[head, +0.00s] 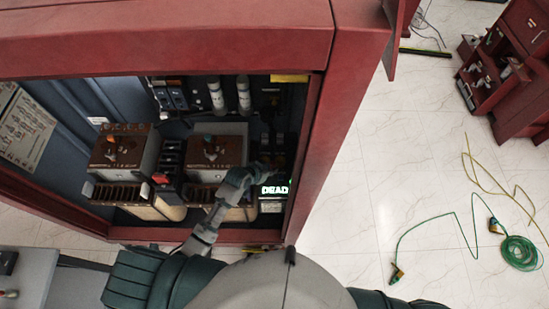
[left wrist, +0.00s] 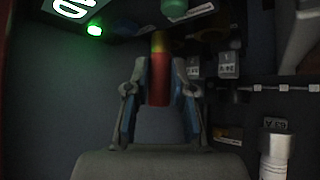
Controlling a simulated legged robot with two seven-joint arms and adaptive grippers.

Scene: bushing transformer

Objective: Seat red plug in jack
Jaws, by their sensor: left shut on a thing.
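My left gripper (head: 266,172) reaches into the open red cabinet, just above the lit "DEAD" display (head: 274,190). In the left wrist view the same gripper (left wrist: 158,72) is shut on the red plug (left wrist: 158,82), a red cylinder with a yellow end (left wrist: 158,42). The plug stands between the two fingers, its yellow end pointing up the picture towards a dark panel. I cannot tell whether it touches a jack; the jack is not clear in the dark. In the head view the plug is too small to make out. My right gripper is not in view.
Two brown-topped units (head: 122,150) (head: 215,152) stand left of the gripper. The red cabinet post (head: 335,130) bounds the right. In the left wrist view a green knob (left wrist: 173,9) and a green lamp (left wrist: 95,30) are near the plug's end. A green cable (head: 518,253) lies on the floor.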

